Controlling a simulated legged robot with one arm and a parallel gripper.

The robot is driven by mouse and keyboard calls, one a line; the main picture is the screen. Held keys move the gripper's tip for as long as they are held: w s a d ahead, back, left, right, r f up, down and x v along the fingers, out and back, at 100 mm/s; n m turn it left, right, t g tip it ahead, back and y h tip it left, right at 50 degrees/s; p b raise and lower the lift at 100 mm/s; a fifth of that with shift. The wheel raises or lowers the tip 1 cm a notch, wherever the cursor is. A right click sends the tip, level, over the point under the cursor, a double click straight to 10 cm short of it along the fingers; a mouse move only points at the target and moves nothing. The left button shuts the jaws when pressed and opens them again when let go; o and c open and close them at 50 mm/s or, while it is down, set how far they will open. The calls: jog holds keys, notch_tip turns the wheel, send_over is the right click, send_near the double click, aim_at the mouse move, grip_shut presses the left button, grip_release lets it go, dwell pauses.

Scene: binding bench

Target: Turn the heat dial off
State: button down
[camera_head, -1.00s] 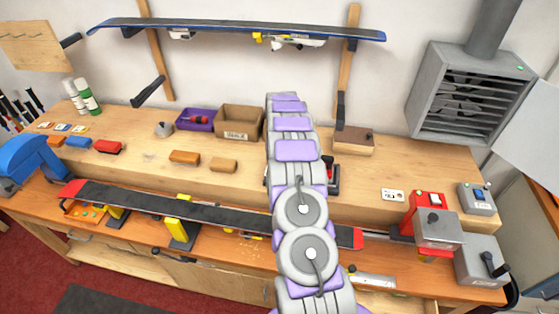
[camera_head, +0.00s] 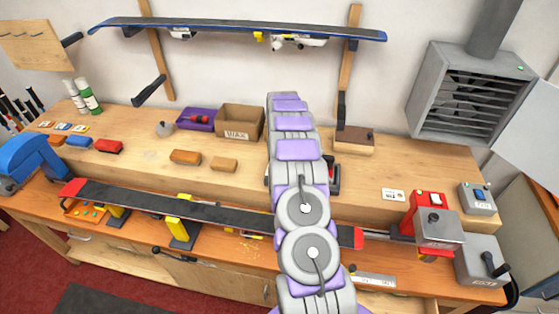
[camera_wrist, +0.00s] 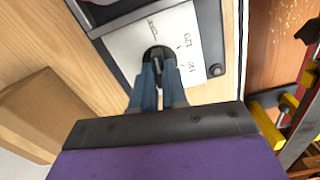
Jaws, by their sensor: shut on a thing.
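The heat dial (camera_wrist: 154,54) shows in the wrist view as a dark round knob on a pale plate (camera_wrist: 190,35) with printed numbers, set in a dark-edged housing. My gripper (camera_wrist: 157,72) is shut on the knob, with one blue-grey finger on each side. The knob's lower part is hidden between the fingers, and I cannot tell for sure which mark it points to. In the head view my own arm hides the dial and the gripper; only a small red and dark part (camera_head: 333,175) of an object shows beside the arm on the bench.
A long dark ski (camera_head: 160,204) lies along the front of the bench. A red and grey unit (camera_head: 437,228) and a grey switch box (camera_head: 478,198) stand at right. A wax box (camera_head: 237,134) stands left of my arm. In the wrist view, a brown block (camera_wrist: 45,115) lies left.

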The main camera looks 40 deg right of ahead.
jog(key=shift+d+r, duration=0.1)
jog(key=c, duration=1.2)
grip_release()
jog(key=shift+d, duration=0.1)
jog(key=shift+o, duration=0.2)
notch_tip(320, 180, up, 17)
jog(key=shift+p, duration=0.35)
jog(key=shift+w+r, duration=0.1)
